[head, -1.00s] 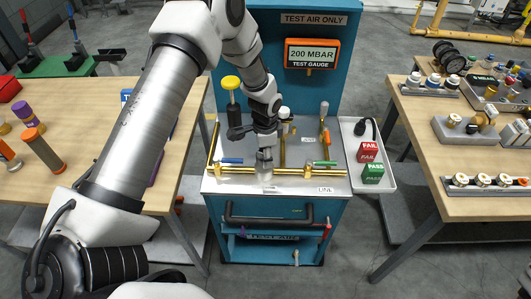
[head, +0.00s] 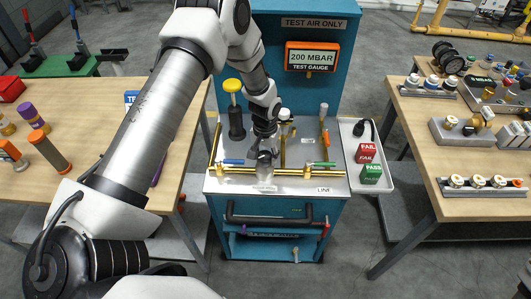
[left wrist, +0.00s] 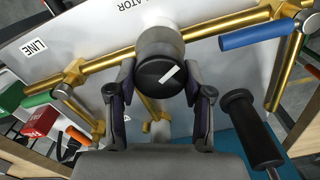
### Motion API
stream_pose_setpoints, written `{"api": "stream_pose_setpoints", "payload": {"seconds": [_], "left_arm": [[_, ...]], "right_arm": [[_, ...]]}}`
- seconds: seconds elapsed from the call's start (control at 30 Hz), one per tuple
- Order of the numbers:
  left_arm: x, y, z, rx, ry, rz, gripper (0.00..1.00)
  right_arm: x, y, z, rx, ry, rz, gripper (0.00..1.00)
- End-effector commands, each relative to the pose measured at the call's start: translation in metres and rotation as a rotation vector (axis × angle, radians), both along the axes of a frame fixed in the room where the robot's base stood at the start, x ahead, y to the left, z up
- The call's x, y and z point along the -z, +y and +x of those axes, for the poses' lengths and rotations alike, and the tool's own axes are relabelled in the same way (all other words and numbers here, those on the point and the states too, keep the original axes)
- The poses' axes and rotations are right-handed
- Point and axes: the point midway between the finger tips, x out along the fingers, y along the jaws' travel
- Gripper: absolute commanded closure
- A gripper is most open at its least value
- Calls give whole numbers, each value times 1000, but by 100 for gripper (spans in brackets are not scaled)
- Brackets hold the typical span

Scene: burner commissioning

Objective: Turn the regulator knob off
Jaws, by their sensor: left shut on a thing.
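The regulator (head: 264,174) is a grey cylinder on the brass pipe at the front of the test bench. In the left wrist view its knob (left wrist: 160,72) is black and round with a white pointer line, which runs slantwise across its top. My left gripper (head: 265,157) is directly over the regulator; in the left wrist view its two fingers (left wrist: 164,88) sit on either side of the knob, shut on it. The test gauge (head: 312,57) reads 200 MBAR. My right gripper is not in view.
A blue valve lever (left wrist: 258,34) and a black-handled pump (left wrist: 240,112) are close to the gripper. A green lever (head: 325,164) is on the pipe's right. A tray (head: 386,184) with red FAIL and green PASS blocks is right of the bench. Wooden tables flank it.

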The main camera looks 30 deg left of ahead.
Motion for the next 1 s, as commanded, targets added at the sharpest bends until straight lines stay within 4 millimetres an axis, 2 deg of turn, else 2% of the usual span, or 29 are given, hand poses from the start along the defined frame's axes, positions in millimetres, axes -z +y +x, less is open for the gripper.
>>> {"api": "stream_pose_setpoints", "payload": {"seconds": [0.7, 1.0], "left_arm": [[-1, 1, -4, -676, 6, 1, 84], [0, 2, -4, -910, 4, 1, 84]], "right_arm": [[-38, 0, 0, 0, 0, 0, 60], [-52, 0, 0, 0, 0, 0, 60]]}}
